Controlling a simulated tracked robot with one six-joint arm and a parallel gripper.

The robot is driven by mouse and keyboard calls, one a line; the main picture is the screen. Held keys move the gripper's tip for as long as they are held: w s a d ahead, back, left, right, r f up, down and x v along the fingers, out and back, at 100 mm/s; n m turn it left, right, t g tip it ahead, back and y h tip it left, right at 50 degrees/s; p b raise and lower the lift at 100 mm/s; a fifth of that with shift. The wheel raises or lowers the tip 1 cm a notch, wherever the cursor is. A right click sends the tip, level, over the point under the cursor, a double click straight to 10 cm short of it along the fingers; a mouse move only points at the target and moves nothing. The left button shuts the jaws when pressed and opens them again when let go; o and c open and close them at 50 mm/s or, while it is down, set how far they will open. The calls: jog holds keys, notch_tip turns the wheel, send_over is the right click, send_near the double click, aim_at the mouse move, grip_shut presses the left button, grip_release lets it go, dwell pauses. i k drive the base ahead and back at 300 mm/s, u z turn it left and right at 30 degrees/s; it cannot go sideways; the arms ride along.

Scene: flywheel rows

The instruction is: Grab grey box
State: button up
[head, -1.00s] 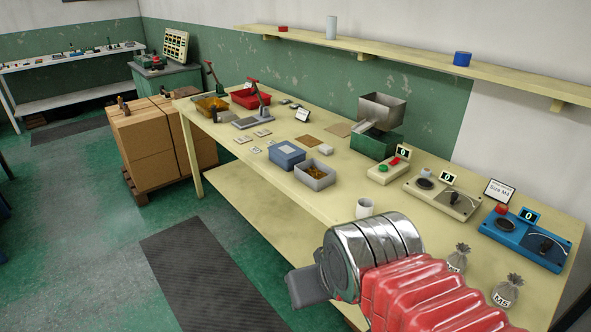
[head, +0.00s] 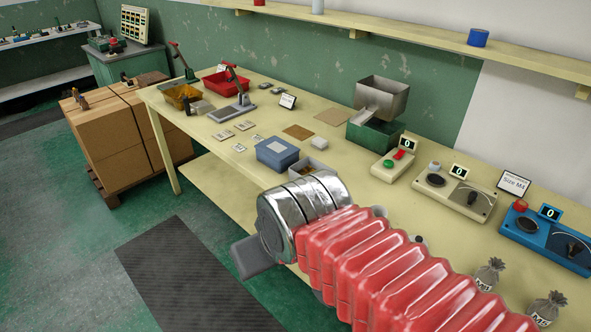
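A small open grey box (head: 296,173) with brass-coloured contents sits on the long cream table (head: 215,145), just right of a blue box with a pale label (head: 277,153). Only its back part shows; my arm, with red bellows and a silver cuff, covers the rest. My gripper (head: 252,258) shows as a dark grey piece sticking out left of the cuff, in front of the table's front edge and nearer to me than the grey box. It appears apart from the box. Its fingertips cannot be made out clearly, so its opening is unclear.
A grey metal hopper (head: 382,94) stands over a green box (head: 374,133) behind. A cream scale (head: 455,193) and a blue scale (head: 548,238) are at right, with sacks (head: 489,274) in front. Cardboard boxes (head: 118,140) stand left of the table. A dark mat (head: 180,275) lies on the floor.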

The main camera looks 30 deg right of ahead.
aim_at(308, 164)
jog(key=i, duration=0.9)
jog(key=z, duration=0.05)
